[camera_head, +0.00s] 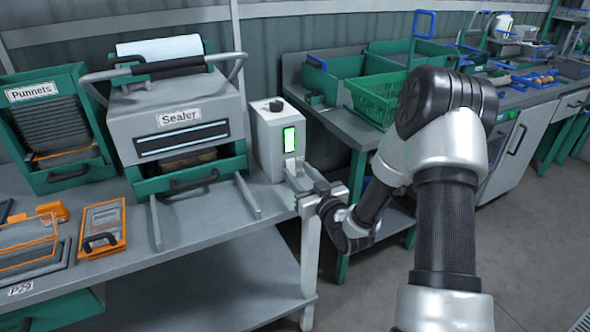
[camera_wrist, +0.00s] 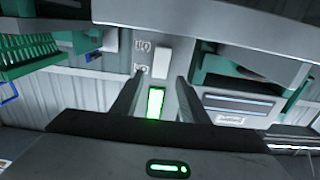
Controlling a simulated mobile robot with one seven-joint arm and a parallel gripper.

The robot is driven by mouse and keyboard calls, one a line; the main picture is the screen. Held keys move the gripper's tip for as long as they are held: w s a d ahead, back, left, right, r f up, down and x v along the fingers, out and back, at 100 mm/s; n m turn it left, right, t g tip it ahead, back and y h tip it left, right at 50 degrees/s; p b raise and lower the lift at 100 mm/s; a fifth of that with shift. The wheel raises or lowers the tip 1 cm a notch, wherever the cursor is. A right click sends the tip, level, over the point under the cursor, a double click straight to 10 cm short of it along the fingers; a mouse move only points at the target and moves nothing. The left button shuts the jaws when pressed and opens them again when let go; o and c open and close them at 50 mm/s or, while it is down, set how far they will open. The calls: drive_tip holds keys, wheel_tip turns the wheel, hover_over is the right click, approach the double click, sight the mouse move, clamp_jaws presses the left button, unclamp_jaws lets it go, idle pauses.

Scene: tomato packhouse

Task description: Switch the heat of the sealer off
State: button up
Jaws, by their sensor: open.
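The sealer (camera_head: 180,125) is a grey machine with a green base, a dark front strip and a bar handle, on the bench. A grey control box (camera_head: 264,140) stands at its right, with a dark knob on top and a lit green display (camera_head: 290,140). The display also shows in the wrist view (camera_wrist: 155,103). A pale switch (camera_wrist: 162,62) is on the box face, beside two small markings too blurred to read. My gripper (camera_head: 297,178) is open and empty in front of the box's lower face. In the wrist view its fingers (camera_wrist: 160,82) straddle the display and point at the switch.
The Punnets rack (camera_head: 67,172) stands left of the sealer. Orange-framed trays (camera_head: 120,212) lie on the bench's left. Two metal rails (camera_head: 247,197) stick out from the sealer. Green crates (camera_head: 378,100) stand on the bench behind my arm.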

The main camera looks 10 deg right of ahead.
sight(291, 168)
drive_tip(key=shift+x, duration=1.45)
drive_tip(key=shift+c, duration=0.5)
clamp_jaws()
drive_tip(key=f+b, duration=0.1)
drive_tip(key=b, duration=0.2)
drive_tip(key=shift+f, duration=0.1)
drive_tip(key=b, duration=0.2)
drive_tip(key=t+b, duration=0.1)
drive_tip(key=shift+s+f+t+y+b, duration=0.1)
drive_tip(key=shift+f+t+y+b, duration=0.2)
drive_tip(key=shift+b, duration=0.05)
drive_tip(key=shift+f+t+b, duration=0.15)
drive_tip(key=shift+t+b, duration=0.35)
drive_tip(key=shift+b, duration=0.1)
drive_tip(key=shift+s+r+t+p, duration=0.1)
drive_tip(key=shift+r+t+p, duration=0.25)
drive_tip(key=shift+t, duration=0.05)
drive_tip(key=shift+d+t+y, duration=0.1)
drive_tip(key=shift+t+y, duration=0.2)
